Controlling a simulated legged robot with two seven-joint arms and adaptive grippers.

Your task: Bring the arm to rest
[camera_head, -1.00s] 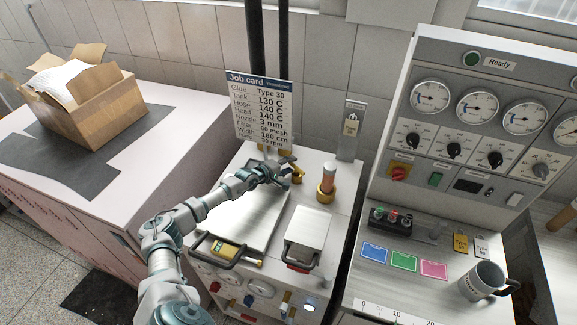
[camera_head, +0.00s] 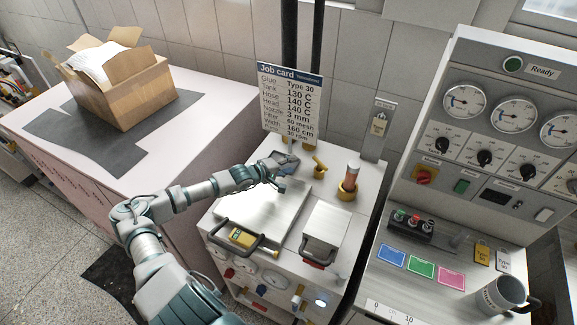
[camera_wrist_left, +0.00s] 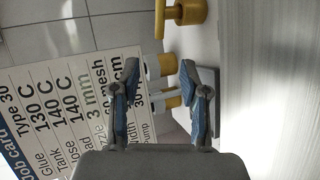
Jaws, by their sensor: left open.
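My left arm reaches in from the lower left in the head view. Its left gripper (camera_head: 284,164) is above the back part of the white machine, near the silver lid plate (camera_head: 262,214). In the left wrist view the left gripper (camera_wrist_left: 160,85) has its two fingers apart with nothing held between them. The job card (camera_head: 290,100) stands behind the gripper and also shows in the left wrist view (camera_wrist_left: 70,110). A yellow valve handle (camera_head: 319,166) is just right of the gripper. My right gripper is in neither view.
A cardboard box (camera_head: 122,92) stands on a dark mat on the left bench. A yellow-based cylinder (camera_head: 348,186) and a smaller silver cover (camera_head: 326,225) are to the right. The control panel (camera_head: 500,140) and a mug (camera_head: 500,296) are farther right.

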